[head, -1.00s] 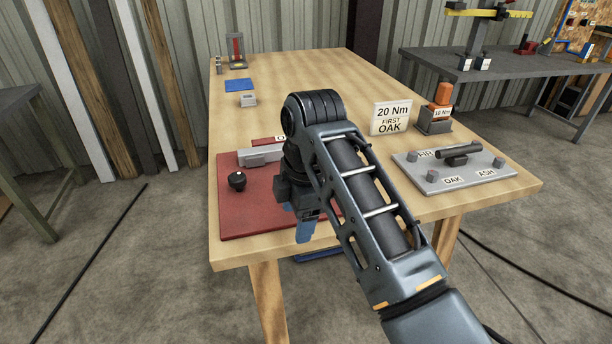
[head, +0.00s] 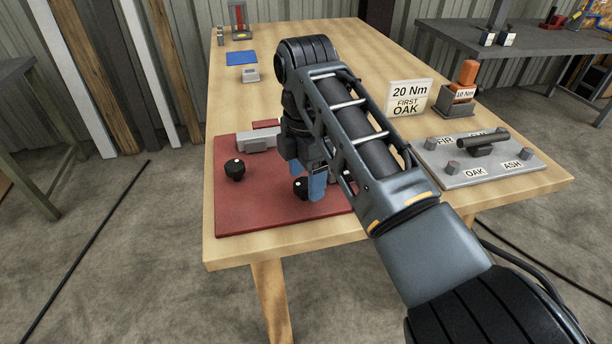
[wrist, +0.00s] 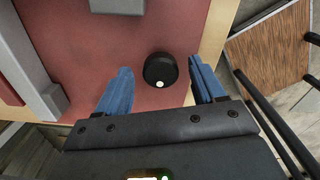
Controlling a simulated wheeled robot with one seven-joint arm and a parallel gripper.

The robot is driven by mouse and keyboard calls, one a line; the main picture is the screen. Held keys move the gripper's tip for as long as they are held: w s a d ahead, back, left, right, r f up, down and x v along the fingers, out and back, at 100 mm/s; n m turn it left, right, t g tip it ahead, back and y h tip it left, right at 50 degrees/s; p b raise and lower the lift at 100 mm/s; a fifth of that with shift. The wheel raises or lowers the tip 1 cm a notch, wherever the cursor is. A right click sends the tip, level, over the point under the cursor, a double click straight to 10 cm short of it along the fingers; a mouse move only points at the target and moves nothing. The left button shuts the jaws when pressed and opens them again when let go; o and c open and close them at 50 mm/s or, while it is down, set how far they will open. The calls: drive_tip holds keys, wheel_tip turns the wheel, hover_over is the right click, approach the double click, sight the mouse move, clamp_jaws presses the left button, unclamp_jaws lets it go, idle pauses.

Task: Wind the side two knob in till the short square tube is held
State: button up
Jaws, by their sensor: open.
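A black round knob with a white dot (wrist: 160,70) stands on the red base plate (wrist: 190,20). In the wrist view it shows between the blue fingertips of my open gripper (wrist: 162,80), with a gap on both sides. In the head view this knob (head: 299,188) is partly hidden by my gripper (head: 312,194). A second black knob (head: 235,170) stands free at the plate's left. I cannot tell from markings which is side two. A grey block (head: 258,140) lies behind; my arm hides more of the fixture. I cannot clearly pick out the short square tube.
A sign reading 20 Nm, FIRST OAK (head: 407,99) stands right of my arm. Right of it are an orange-topped tool in a stand (head: 460,90) and a grey board with labelled pegs (head: 482,175). A blue pad (head: 241,58) lies at the back left. The front left wood is clear.

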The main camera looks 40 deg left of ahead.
drive_tip(key=shift+f, duration=0.45)
drive_tip(key=shift+c, duration=0.2)
drive_tip(key=c, duration=1)
